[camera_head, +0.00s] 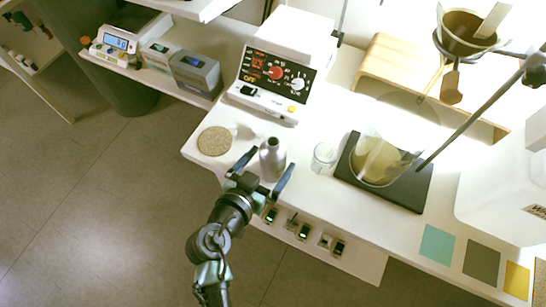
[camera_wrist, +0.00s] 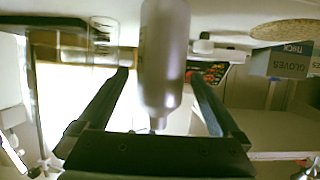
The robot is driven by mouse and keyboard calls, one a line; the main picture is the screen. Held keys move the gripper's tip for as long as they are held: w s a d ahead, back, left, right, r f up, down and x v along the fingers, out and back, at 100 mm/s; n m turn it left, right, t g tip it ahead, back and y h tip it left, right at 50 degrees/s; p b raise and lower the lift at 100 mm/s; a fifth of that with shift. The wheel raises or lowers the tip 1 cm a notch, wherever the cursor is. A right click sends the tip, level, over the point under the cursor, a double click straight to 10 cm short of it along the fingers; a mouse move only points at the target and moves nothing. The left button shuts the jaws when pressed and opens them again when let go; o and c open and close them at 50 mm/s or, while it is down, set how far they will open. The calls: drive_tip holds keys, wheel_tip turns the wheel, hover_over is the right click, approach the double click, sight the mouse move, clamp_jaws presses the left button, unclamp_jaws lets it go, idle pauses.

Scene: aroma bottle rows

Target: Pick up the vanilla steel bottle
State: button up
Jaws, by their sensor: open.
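A grey metal bottle (camera_head: 271,160) with a narrow neck stands upright on the white bench near its front edge. My gripper (camera_head: 273,157) is open, with one finger on each side of the bottle in the head view. In the wrist view the picture is upside down, and the bottle (camera_wrist: 165,50) shows between the two spread fingers of my gripper (camera_wrist: 158,73). A gap shows on both sides of it there. No label can be read on the bottle, and its lower part is partly hidden in the head view.
A round cork mat (camera_head: 214,141) lies left of the bottle, and a glass beaker (camera_head: 324,157) stands to its right. A large glass vessel (camera_head: 378,160) sits on a black plate (camera_head: 413,191). An instrument with dials (camera_head: 272,80) stands behind. Sockets (camera_head: 303,231) line the bench front.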

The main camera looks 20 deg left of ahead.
drive_tip(key=shift+p+x, duration=0.3)
drive_tip(key=shift+x, duration=2.35)
drive_tip(key=shift+r, duration=0.2)
clamp_jaws()
